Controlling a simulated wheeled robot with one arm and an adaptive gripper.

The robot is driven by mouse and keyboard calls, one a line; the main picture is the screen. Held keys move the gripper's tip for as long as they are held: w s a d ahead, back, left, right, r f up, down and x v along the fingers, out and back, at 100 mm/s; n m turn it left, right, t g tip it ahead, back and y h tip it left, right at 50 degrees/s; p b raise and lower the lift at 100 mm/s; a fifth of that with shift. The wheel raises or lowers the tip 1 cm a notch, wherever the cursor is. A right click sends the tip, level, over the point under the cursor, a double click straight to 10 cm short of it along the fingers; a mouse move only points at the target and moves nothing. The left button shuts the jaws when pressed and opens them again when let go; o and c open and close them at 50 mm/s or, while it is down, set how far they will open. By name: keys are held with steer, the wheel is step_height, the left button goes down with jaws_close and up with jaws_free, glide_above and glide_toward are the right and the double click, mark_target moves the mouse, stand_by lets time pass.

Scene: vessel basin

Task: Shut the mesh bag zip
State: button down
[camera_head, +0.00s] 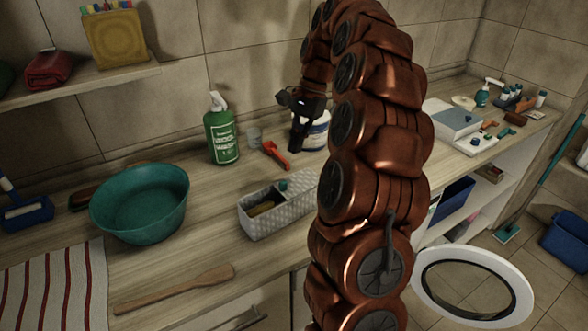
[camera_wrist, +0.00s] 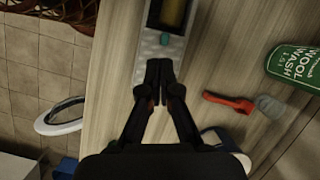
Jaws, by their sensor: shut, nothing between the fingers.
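The mesh bag (camera_head: 262,226) is a pale grey, box-shaped bag with a textured wall, lying on the wooden counter. Its top is open toward the left, and a yellow-brown item shows inside. A small teal zip pull (camera_head: 283,185) sits on top toward its right end. In the wrist view the bag (camera_wrist: 147,67) runs up out of the picture, with the teal pull (camera_wrist: 164,39) just beyond my fingertips. My gripper (camera_head: 297,147) is shut and empty, pointing down; it also shows in the wrist view (camera_wrist: 159,68), over the bag's near end. Contact cannot be told.
A teal basin (camera_head: 140,205) is to the left, with a wooden paddle (camera_head: 175,288) in front. Bare counter lies between basin and bag.

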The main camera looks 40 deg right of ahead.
mark_target(288, 188)
steer(key=d+m, duration=0.3)
steer(key=d, duration=0.4)
steer(key=b+x, duration=0.1)
steer(key=x, duration=0.1)
steer(key=b+x, duration=0.1)
steer(key=b, duration=0.1)
steer(key=b+x, duration=0.1)
steer(key=x, duration=0.1)
steer(key=shift+w+f, duration=0.35)
steer(key=shift+w, duration=0.05)
steer(key=shift+x, duration=2.35)
steer(key=shift+a+p, duration=0.9)
steer(key=shift+a, duration=1.15)
steer(key=shift+f, duration=0.1)
